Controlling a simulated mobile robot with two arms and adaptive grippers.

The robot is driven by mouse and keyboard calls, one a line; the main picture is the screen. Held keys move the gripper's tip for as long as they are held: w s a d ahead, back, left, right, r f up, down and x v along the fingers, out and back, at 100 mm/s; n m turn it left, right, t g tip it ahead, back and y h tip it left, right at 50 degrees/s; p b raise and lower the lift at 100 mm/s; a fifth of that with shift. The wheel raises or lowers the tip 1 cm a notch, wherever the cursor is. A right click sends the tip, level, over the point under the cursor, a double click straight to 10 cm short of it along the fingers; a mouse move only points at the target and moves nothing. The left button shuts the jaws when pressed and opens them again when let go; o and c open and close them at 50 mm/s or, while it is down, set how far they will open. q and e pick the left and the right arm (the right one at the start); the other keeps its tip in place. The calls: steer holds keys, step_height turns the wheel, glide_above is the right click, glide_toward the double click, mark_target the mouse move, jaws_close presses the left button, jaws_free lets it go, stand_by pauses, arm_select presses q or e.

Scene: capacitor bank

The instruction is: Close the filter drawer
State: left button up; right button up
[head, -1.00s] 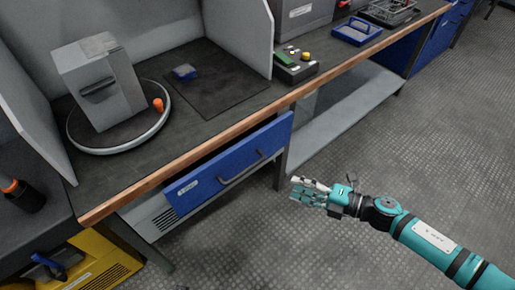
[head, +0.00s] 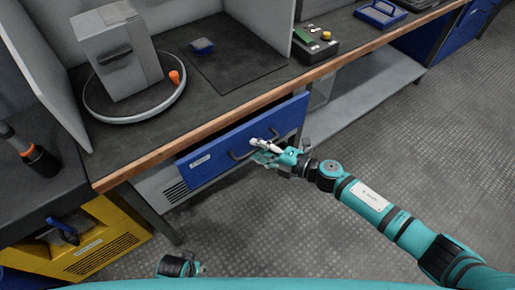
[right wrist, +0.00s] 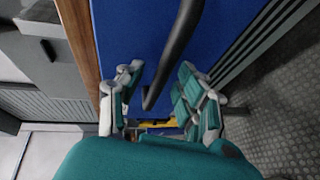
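The blue filter drawer (head: 215,160) is under the wooden-edged bench, its front standing a little out from the bench with a dark gap above it. Its dark bar handle (head: 240,155) is on the front. My right gripper (head: 262,152) is at the drawer front, by the right part of the handle. In the right wrist view the gripper (right wrist: 157,88) is open, with the dark handle (right wrist: 180,45) running between its fingers and the blue drawer front (right wrist: 130,35) close behind. I cannot tell whether the fingers touch either.
The bench (head: 210,108) holds a grey box-like housing (head: 120,60) on a round base. A yellow unit (head: 95,250) stands on the floor at lower left. A grey shelf (head: 360,100) lies right of the drawer. The floor in front is clear.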

steer(key=shift+w+a, duration=0.2)
steer(key=shift+a, duration=0.1)
jaws_close()
stand_by(0.4)
